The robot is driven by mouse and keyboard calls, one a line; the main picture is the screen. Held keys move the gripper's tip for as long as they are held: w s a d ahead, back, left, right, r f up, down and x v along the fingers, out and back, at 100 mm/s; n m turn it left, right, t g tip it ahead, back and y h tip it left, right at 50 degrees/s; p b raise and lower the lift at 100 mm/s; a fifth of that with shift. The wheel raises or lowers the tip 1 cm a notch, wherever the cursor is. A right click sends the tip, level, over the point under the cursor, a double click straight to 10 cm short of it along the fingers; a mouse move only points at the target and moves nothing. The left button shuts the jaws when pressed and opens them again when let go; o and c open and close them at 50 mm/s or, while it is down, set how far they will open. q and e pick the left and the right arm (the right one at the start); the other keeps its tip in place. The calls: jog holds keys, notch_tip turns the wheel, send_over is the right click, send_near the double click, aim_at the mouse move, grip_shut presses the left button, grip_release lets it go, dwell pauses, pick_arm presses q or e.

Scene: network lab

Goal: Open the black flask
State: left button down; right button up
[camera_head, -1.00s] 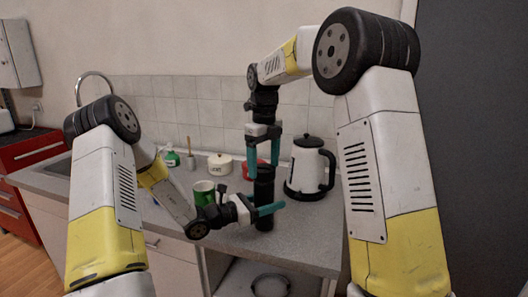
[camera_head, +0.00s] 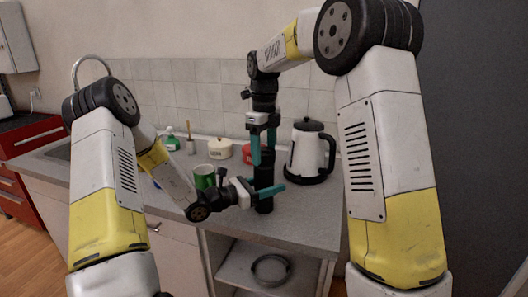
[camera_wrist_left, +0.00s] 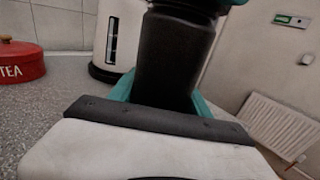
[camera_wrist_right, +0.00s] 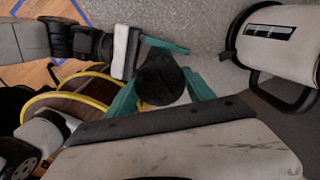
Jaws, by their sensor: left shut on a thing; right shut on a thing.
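The black flask (camera_head: 264,172) stands upright at the front of the grey counter. My left gripper (camera_head: 269,190) comes in from the side and is shut around its lower body. The flask body also fills the middle of the left wrist view (camera_wrist_left: 168,60). My right gripper (camera_head: 263,152) points straight down and is shut on the flask's top, one finger on each side. In the right wrist view the round dark top (camera_wrist_right: 160,80) lies between the teal fingers. The fingers partly hide the top, and I cannot tell whether the cap is loose.
A white and black kettle (camera_head: 306,148) stands close to the right of the flask. A green cup (camera_head: 204,176) is to the left, with a cream canister (camera_head: 219,148) and a red TEA canister (camera_wrist_left: 20,62) behind. A shelf below holds a round pan (camera_head: 270,268).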

jog(key=n, duration=1.5)
jog(key=shift+n, duration=0.4)
jog(key=n, duration=0.7)
jog(key=shift+w+r, duration=0.1)
jog(key=n, duration=0.6)
jog(key=shift+n, duration=0.4)
jog(key=n, duration=1.1)
jog(key=shift+n, duration=0.4)
jog(key=n, duration=1.1)
jog(key=shift+r, duration=0.1)
jog(key=shift+r, duration=0.15)
jog(key=shift+r, duration=0.95)
